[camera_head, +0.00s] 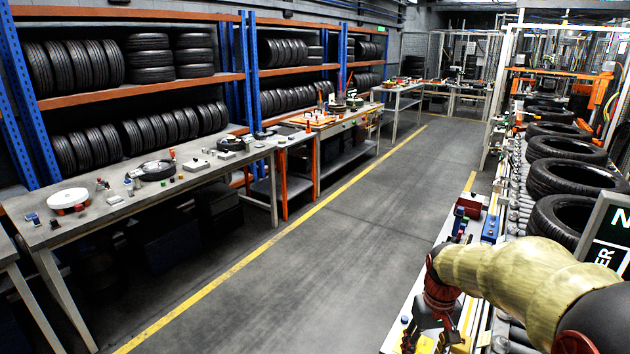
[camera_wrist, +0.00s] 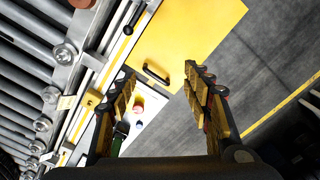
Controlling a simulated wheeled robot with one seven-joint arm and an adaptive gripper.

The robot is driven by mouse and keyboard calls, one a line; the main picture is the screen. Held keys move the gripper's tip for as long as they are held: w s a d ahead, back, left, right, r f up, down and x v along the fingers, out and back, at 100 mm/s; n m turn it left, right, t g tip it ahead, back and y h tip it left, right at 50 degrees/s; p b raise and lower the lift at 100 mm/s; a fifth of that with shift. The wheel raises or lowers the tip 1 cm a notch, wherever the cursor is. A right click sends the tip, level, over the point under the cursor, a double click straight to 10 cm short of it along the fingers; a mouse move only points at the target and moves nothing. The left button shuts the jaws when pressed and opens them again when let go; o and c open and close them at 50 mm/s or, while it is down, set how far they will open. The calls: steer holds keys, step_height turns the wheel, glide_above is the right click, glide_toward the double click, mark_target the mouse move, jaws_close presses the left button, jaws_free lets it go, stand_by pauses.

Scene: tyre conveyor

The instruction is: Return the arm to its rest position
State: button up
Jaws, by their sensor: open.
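My arm (camera_head: 510,270) reaches in from the lower right in the head view, with a tan sleeve and a dark red wrist. My gripper (camera_wrist: 160,85) points downward in the wrist view, its two yellow and black fingers spread apart with nothing between them. Beneath it are a yellow panel (camera_wrist: 190,35) with a black handle and a white surface with small red and blue round parts. In the head view the gripper is low at the right, above the bench beside the conveyor, and its fingertips are hard to make out.
A roller conveyor (camera_wrist: 25,75) runs along the left in the wrist view. Several tyres (camera_head: 565,177) lie on it in the head view. A dark sign (camera_head: 605,235) stands close to my arm. A long workbench (camera_head: 130,205) and tyre racks line the left. The middle aisle (camera_head: 310,240) is clear.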

steer(key=s+a+r+t, duration=0.2)
steer(key=s+r, duration=0.4)
steer(key=s, duration=0.4)
steer(key=s+a+r+t, duration=0.3)
steer(key=s+r, duration=0.4)
steer(key=s, duration=0.4)
steer(key=shift+a+r+m+t+b, duration=0.15)
steer(key=shift+a+m+t+b, duration=0.2)
steer(key=shift+a, duration=0.55)
steer(key=shift+c, duration=0.2)
